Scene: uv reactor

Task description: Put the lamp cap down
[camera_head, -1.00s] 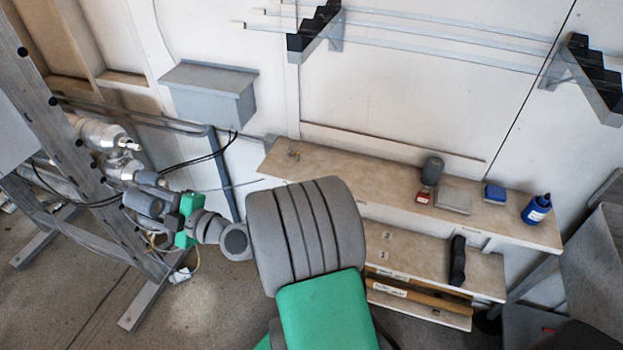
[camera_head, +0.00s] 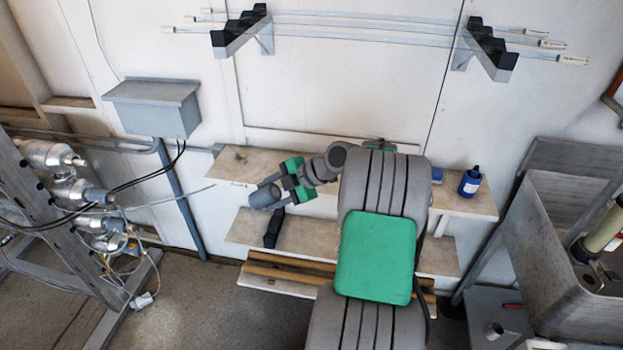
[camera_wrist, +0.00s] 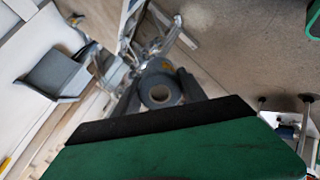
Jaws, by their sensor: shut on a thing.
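A grey rounded end shows there, but I cannot tell cap from gripper parts. The upper shelf (camera_head: 236,172) is bare at its left end apart from a small item. My arm hides its middle.
A blue bottle (camera_head: 469,182) stands on the upper shelf at right. A black object (camera_head: 274,228) lies on the lower shelf (camera_head: 310,233). Silver reactor fittings (camera_head: 72,188) with cables are at left, a grey wall box (camera_head: 155,108) above, and a grey bin (camera_head: 560,240) at right.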

